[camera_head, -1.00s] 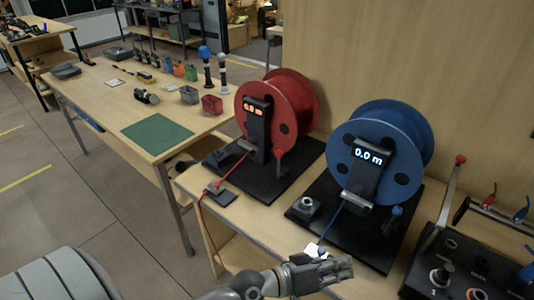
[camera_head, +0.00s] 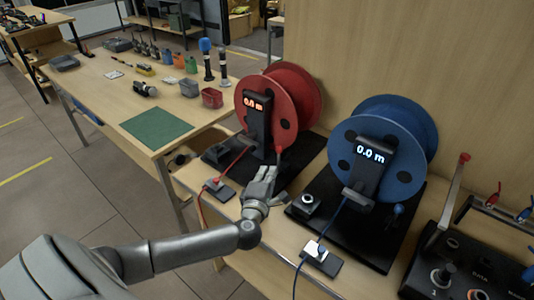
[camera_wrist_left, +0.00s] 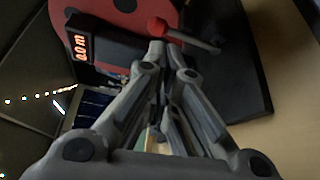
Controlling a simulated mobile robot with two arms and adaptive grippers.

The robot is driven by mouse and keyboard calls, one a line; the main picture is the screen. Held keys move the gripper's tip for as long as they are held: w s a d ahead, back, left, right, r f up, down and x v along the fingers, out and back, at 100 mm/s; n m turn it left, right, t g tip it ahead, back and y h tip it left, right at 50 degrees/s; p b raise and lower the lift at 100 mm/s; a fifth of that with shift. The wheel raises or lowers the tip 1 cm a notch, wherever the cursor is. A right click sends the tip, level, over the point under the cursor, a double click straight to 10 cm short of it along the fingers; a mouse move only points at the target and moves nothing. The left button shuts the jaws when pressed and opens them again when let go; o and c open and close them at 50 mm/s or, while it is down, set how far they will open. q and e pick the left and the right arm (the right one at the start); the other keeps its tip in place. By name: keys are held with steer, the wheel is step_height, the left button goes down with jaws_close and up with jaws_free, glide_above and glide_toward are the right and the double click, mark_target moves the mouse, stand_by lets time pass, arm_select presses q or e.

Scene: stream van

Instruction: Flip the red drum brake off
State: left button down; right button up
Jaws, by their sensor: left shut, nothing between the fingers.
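The red drum (camera_head: 283,98) stands on its black base (camera_head: 291,170), with a black display post (camera_head: 258,120) reading 0.0 m in front. In the left wrist view the red drum (camera_wrist_left: 125,20) and its display (camera_wrist_left: 80,47) fill the upper left. A grey crank with a red knob (camera_wrist_left: 157,27) lies just beyond my fingertips. My left gripper (camera_head: 267,172) is shut and empty, over the front of the red drum's base, below the crank. I cannot tell whether it touches anything. A dark brake block (camera_head: 217,155) shows left of the post; its switch position is unclear. My right gripper is out of view.
The blue drum (camera_head: 390,145) and its base (camera_head: 345,222) stand close to the right. A red cable (camera_head: 232,165) runs to a small dark block (camera_head: 218,190) at the table's left edge. A control box (camera_head: 465,265) is at the far right.

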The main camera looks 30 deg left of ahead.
mark_target(279, 160)
arm_select(q)
steer(key=shift+s+a+f+n+g+y, duration=0.1)
steer(key=shift+a+n+g+y, duration=0.2)
steer(key=shift+a, duration=0.2)
steer(key=shift+s+a+f+n+g+y, duration=0.1)
steer(key=shift+a+n+g+y, duration=0.15)
steer(key=shift+a, duration=0.2)
steer(key=shift+w, duration=0.2)
steer(key=x, duration=0.9)
steer(key=shift+w+a, duration=0.15)
steer(key=shift+w, duration=0.25)
